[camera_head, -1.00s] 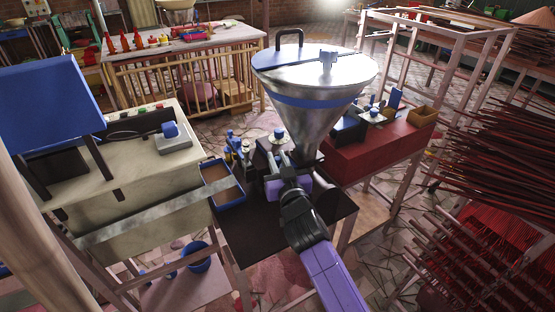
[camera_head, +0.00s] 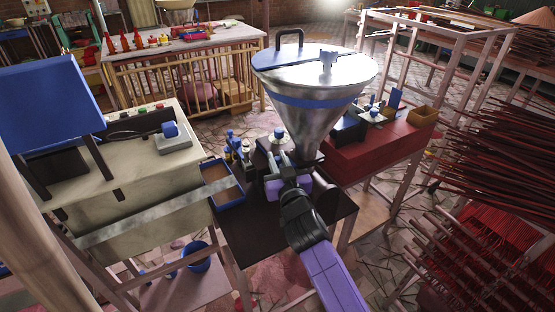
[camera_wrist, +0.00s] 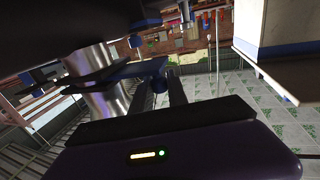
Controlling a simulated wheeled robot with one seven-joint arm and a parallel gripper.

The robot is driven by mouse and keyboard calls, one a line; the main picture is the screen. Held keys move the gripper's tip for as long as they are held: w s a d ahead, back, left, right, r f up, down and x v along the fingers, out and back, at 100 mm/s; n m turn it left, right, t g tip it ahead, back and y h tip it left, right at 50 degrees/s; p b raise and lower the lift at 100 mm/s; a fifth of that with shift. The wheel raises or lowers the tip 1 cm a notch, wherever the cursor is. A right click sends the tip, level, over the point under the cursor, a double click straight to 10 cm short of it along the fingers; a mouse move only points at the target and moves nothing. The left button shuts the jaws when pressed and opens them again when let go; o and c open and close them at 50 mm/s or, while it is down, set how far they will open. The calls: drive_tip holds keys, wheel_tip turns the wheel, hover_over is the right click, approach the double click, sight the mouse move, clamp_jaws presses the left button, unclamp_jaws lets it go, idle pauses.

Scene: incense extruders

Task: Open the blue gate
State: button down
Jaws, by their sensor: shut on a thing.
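A steel cone hopper (camera_head: 318,118) with a blue rim and a blue-and-steel lid stands on a dark bench. My gripper (camera_head: 278,162) is at the lower left of the cone, beside the hopper's outlet. In the wrist view, a flat blue piece with a round blue knob (camera_wrist: 160,84), which looks like the blue gate (camera_wrist: 146,68), lies at my fingers, next to a shiny metal cylinder (camera_wrist: 108,96). My gripper is shut on it. The exact contact is dark and partly hidden. The gate is hidden in the head view by my gripper and arm.
A blue-edged tray (camera_head: 232,197) and small blue-capped bottles (camera_head: 240,150) stand left of my gripper. A red bench (camera_head: 375,150) with a small box is to the right. Bundles of red incense sticks (camera_head: 490,150) fill the right side. A pale machine (camera_head: 130,185) stands left.

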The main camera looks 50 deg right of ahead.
idle(0.4)
drive_tip(key=a+b, duration=0.2)
drive_tip(key=w+a+b, duration=0.1)
drive_tip(key=a+b, duration=0.1)
drive_tip(key=shift+w+a+b, duration=0.2)
drive_tip(key=shift+a+b, duration=0.1)
drive_tip(key=shift+a, duration=0.05)
drive_tip(key=c, duration=1.3)
unclamp_jaws()
drive_tip(key=shift+s, duration=0.1)
